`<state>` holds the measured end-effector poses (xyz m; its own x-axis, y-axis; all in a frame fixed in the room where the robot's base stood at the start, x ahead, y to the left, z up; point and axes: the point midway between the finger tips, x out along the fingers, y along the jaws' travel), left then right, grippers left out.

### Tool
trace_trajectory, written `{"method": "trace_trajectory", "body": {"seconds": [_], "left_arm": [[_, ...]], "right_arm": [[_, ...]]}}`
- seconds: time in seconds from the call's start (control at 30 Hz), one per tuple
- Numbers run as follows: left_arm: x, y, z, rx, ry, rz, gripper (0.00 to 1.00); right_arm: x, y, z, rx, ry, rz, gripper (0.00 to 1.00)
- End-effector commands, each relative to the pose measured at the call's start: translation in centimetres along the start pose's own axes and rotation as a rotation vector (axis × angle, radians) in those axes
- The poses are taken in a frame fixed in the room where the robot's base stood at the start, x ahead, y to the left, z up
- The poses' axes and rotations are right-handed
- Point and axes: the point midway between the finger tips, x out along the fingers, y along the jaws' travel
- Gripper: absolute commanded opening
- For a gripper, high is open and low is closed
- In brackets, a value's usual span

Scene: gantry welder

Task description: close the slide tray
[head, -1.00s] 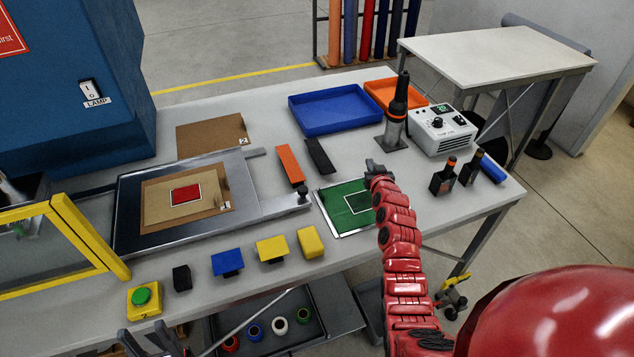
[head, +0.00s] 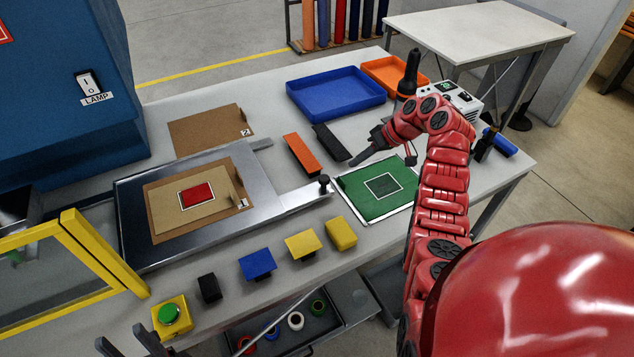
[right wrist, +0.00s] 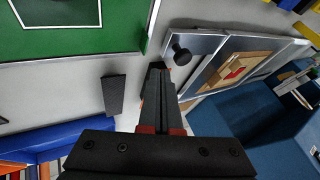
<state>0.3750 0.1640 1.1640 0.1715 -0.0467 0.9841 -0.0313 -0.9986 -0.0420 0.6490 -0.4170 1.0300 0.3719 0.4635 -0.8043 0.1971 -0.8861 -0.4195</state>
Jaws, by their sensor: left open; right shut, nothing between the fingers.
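The slide tray (head: 262,178) is a flat silver metal plate out on the bench, holding a brown board (head: 160,222) with a red square (head: 196,195). A bar runs right from it to a black knob (head: 324,183). In the right wrist view the knob (right wrist: 181,54) stands just right of my fingertips. My right gripper (head: 355,162) is shut and empty, a little up and right of the knob, and apart from it. It shows centrally in the wrist view (right wrist: 157,70). My left gripper (head: 128,343) is open at the bottom left edge, only its fingers showing.
A yellow-framed guard (head: 100,255) and blue machine (head: 60,90) stand left. A green mat (head: 360,200) lies right of the knob. Orange (head: 301,154) and black (head: 331,142) blocks lie behind it. Several small blocks and a green button (head: 169,314) line the front edge.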

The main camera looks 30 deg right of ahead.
Motion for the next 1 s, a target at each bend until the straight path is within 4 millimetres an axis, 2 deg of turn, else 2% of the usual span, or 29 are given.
{"method": "trace_trajectory", "body": {"seconds": [0.03, 0.17, 0.4, 0.6, 0.8, 1.0], "left_arm": [[-0.5, 0.0, 0.1, 0.000, 0.000, 0.000, 0.50], [0.3, 0.0, -0.1, 0.000, 0.000, 0.000, 0.50], [2.5, -0.1, -0.4, 0.000, 0.000, 0.000, 0.50], [3.2, -0.1, -0.6, 0.000, 0.000, 0.000, 0.50], [3.5, -0.2, -0.6, 0.000, 0.000, 0.000, 0.50], [3.6, -0.2, -0.6, 0.000, 0.000, 0.000, 0.50]], "right_arm": [[0.3, 0.2, 0.3, 0.001, -0.002, -0.001, 0.00], [0.9, 0.0, 0.1, 0.000, -0.002, -0.004, 0.00], [5.1, -0.2, 0.2, 0.003, -0.009, -0.007, 0.00], [8.2, 0.0, 0.1, 0.002, -0.003, -0.005, 0.00], [9.6, 0.1, 0.1, 0.002, -0.001, -0.003, 0.00], [10.1, 0.1, 0.2, 0.000, -0.002, -0.002, 0.00]]}}
